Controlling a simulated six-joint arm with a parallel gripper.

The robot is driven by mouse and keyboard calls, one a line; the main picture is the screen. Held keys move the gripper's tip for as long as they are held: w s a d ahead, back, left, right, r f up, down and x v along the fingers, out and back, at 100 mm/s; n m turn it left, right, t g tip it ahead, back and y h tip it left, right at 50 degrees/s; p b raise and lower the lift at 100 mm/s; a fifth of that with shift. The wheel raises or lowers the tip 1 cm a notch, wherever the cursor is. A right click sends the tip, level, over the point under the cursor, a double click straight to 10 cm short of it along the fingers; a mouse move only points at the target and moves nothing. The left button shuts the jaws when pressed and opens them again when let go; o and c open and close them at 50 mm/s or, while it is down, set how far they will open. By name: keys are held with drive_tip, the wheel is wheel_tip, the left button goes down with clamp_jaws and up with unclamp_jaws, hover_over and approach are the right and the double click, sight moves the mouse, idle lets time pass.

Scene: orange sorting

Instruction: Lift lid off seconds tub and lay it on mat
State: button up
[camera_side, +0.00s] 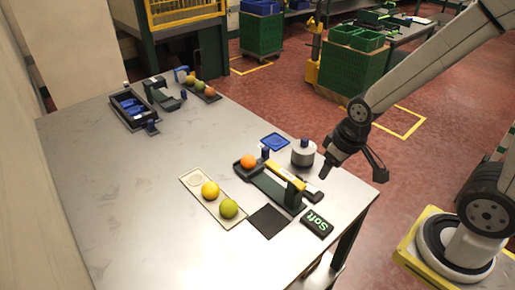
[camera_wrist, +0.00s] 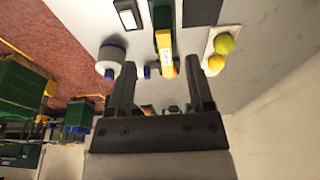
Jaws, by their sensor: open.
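A round grey-white tub (camera_side: 303,157) stands near the table's right edge, with a dark blue knob (camera_side: 304,143) on top. The tub also shows in the wrist view (camera_wrist: 111,54) at the upper left.
A dark green device (camera_side: 272,188) with a yellow arm and an orange (camera_side: 248,161) stands beside the tub. A pale tray (camera_side: 205,201) holds yellow and green fruit. The table's left front is clear.

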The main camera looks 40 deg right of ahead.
idle(0.4)
drive_tip(key=shift+o, duration=0.4)
drive_tip(key=shift+w, duration=0.1)
drive_tip(key=m+g, duration=0.2)
drive_tip(key=m, duration=1.5)
hover_over(305, 138)
drive_tip(key=a, duration=0.1)
drive_tip(key=f, duration=0.5)
drive_tip(key=shift+s, duration=0.3)
drive_tip(key=shift+w+d+f+m+g, duration=0.2)
drive_tip(key=shift+w+d+m+g, duration=0.1)
drive_tip(key=shift+d+m, duration=0.15)
drive_tip(key=shift+f, duration=1.3)
